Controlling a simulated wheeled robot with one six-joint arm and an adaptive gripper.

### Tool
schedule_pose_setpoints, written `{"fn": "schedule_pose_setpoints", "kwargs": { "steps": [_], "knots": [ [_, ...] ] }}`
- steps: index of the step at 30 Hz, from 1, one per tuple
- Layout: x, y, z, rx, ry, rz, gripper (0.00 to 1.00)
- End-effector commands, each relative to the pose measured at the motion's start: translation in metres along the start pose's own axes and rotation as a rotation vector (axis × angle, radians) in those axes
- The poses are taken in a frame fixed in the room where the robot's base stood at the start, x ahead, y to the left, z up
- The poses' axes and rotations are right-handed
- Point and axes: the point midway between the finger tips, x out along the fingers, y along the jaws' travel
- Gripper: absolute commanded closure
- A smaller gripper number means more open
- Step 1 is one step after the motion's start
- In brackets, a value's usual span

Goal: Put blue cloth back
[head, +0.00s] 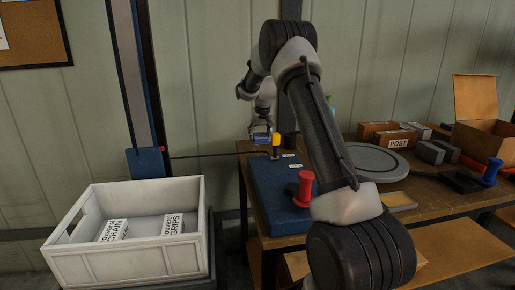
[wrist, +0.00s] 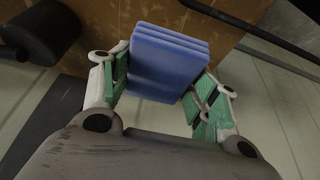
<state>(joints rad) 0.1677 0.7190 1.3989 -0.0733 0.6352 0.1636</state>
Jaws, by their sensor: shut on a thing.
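The blue cloth (wrist: 168,58) is a folded, layered block between the green pads of my gripper (wrist: 160,86) in the wrist view. My gripper is shut on it. In the head view my gripper (head: 262,130) is small and far off, beyond the back left of the table, with the blue cloth (head: 261,137) showing at its tips. It appears held up in the air. Whether it touches anything below cannot be told.
A blue board (head: 272,207) with a red peg (head: 304,189) and a yellow-topped peg (head: 276,142) lies on the table's left end. A white crate (head: 135,262) with labelled packets stands left. A grey disc (head: 376,160), boxes and an open carton (head: 480,130) fill the right.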

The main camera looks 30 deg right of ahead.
Motion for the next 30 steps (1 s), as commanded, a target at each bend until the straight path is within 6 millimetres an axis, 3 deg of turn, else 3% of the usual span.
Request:
{"fn": "schedule_pose_setpoints", "kwargs": {
  "steps": [11, 22, 23, 24, 26, 30],
  "knots": [
    [0.046, 0.000, 0.019, -0.001, -0.001, 0.001, 0.62],
    [0.051, 0.000, 0.021, -0.001, 0.001, 0.000, 0.62],
    [0.051, 0.000, 0.021, -0.001, 0.001, 0.000, 0.36],
    [0.051, 0.000, 0.021, -0.001, 0.001, 0.000, 0.29],
    [0.051, 0.000, 0.021, -0.001, 0.001, 0.000, 0.18],
    [0.051, 0.000, 0.021, -0.001, 0.001, 0.000, 0.18]
  ]
}}
